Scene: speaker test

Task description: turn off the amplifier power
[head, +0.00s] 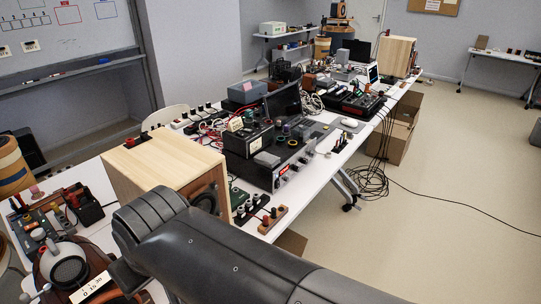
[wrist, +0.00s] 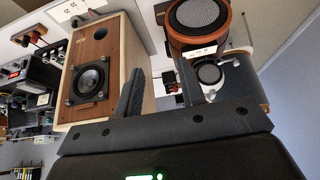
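A black amplifier-like unit (head: 284,177) with knobs and a small red light on its front stands on the long white table in the head view, just right of a wooden speaker box (head: 150,157). Its power switch is too small to make out. My gripper (wrist: 161,68) shows in the wrist view with two dark fingers apart and nothing between them. It faces the speaker box (wrist: 112,30) on the left and a round speaker (wrist: 199,14) at the top. In the head view my arm crosses the lower middle, ending left of the amplifier; my fingers are not clear there.
The long table is crowded with a laptop (head: 284,100), cables and small devices. Cables (head: 372,180) hang to the floor at its right side. A cardboard box (head: 397,140) stands on the floor beyond. The floor on the right is mostly clear.

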